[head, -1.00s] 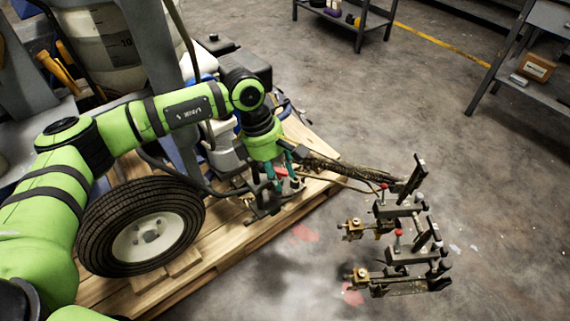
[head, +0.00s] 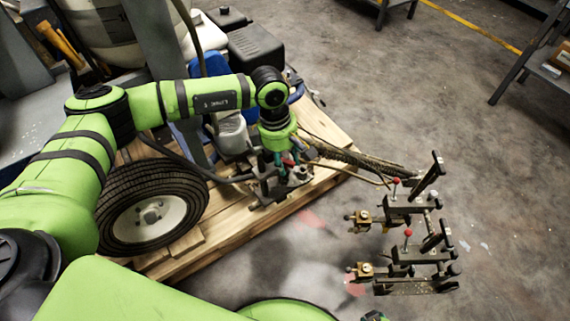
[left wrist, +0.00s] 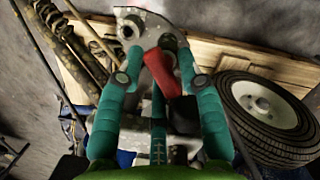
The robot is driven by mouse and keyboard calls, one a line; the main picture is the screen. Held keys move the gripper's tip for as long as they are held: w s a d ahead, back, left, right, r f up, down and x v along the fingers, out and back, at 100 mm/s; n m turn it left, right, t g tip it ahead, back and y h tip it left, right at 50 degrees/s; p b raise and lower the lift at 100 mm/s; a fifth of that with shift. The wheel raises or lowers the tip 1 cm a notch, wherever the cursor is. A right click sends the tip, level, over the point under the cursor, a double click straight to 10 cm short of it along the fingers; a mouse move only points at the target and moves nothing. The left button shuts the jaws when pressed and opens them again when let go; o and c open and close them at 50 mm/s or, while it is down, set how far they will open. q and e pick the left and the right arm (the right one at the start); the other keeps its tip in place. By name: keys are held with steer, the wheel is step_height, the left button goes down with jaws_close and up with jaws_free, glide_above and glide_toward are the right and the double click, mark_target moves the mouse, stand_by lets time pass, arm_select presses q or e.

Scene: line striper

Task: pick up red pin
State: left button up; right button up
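The red pin (left wrist: 160,73) shows in the left wrist view between the two teal fingers, tilted, near a grey metal plate (left wrist: 150,27). In the head view only a small red bit of it (head: 288,163) shows beside my gripper. My left gripper (head: 285,172) points down over the pallet's right part, at the line striper's front. In the left wrist view its fingers (left wrist: 158,50) are apart, on either side of the red pin. The pin lies closer to the right finger; I cannot tell whether they touch.
A black tyre (head: 152,207) stands left of my gripper on the wooden pallet (head: 245,217). Open concrete floor (head: 400,100) lies beyond. A shelf stands at the upper right.

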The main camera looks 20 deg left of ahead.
arm_select(q)
jaws_close()
steer(key=shift+r, duration=0.1)
